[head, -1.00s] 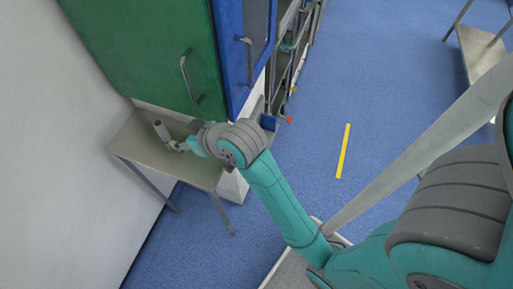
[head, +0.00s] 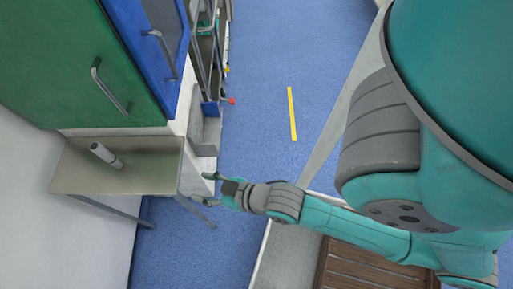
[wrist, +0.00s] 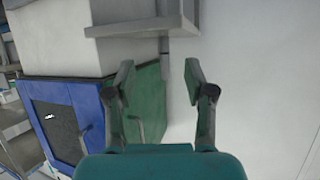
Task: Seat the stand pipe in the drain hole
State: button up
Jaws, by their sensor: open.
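The stand pipe (head: 103,153) is a short grey cylinder with a lighter lower end. No drain hole shows, so I cannot tell whether the pipe sits in one. My gripper (head: 208,188) is open and empty, to the right of the table and apart from the pipe. In the wrist view both fingers of my gripper (wrist: 158,75) are spread with nothing between them. The pipe does not show there.
A white wall is at left. Blue floor with a yellow strip (head: 292,113) is open beyond my arm.

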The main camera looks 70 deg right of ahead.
jog(key=s+r, duration=0.1)
jog(key=s, duration=0.6)
jog(key=s+r+t, duration=0.1)
jog(key=s+r, duration=0.1)
jog(key=s, duration=0.6)
jog(key=shift+s+a+r+t, duration=0.2)
jog(key=shift+s+r+t, duration=0.05)
jog(key=shift+t, duration=0.05)
jog(key=shift+o, duration=0.5)
jog(key=shift+s+r, duration=0.3)
jog(key=shift+s, duration=0.1)
